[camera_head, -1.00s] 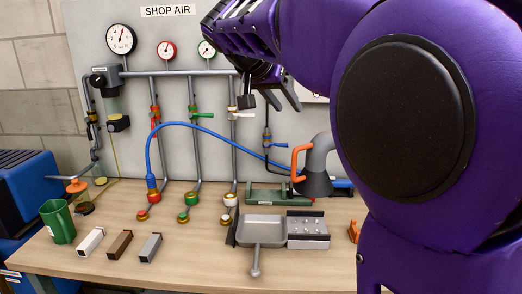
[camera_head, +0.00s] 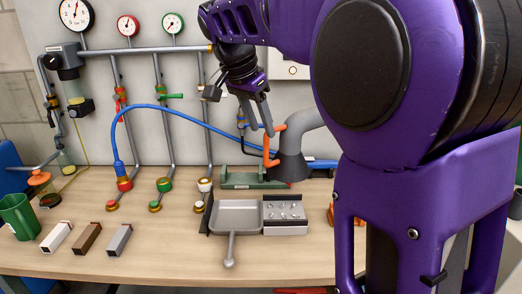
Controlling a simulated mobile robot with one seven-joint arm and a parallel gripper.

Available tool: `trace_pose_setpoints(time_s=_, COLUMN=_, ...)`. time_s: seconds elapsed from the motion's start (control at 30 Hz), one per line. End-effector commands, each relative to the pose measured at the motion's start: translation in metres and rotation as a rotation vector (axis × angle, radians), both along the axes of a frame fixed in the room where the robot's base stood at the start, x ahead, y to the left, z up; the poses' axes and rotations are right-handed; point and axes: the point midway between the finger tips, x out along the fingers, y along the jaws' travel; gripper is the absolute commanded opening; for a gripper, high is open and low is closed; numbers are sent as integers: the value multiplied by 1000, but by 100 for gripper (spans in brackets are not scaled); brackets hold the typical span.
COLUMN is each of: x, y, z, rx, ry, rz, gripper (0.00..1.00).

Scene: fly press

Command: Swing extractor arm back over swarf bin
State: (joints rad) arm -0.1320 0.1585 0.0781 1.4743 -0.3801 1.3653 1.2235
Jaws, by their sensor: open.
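The extractor arm is a grey hose with a dark cone-shaped hood (camera_head: 291,165) and an orange handle (camera_head: 267,152). The hood hangs at the back of the bench, by the right end of a green base. My gripper (camera_head: 262,128) is open, its fingers pointing down just above and left of the orange handle. I cannot tell whether a finger touches the handle. A grey square tray with a front handle (camera_head: 237,217) stands in front of the green base; I cannot tell whether it is the swarf bin. My arm hides the area to the right.
A block with several small metal pieces (camera_head: 285,219) stands right of the tray. A blue hose (camera_head: 190,118) arches over the bench from a red-valved pipe. The front middle of the bench (camera_head: 170,255) is bare.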

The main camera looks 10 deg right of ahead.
Motion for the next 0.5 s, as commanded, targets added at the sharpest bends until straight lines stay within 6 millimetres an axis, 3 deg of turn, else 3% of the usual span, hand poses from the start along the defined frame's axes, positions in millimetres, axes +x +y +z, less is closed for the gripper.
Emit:
trace_pose_setpoints(time_s=0.2, x=10, y=-15, z=-44, rx=-1, ry=3, rz=-2, gripper=47)
trace_pose_setpoints(time_s=0.5, x=18, y=-25, z=-74, rx=-1, ry=-1, rz=0, gripper=47)
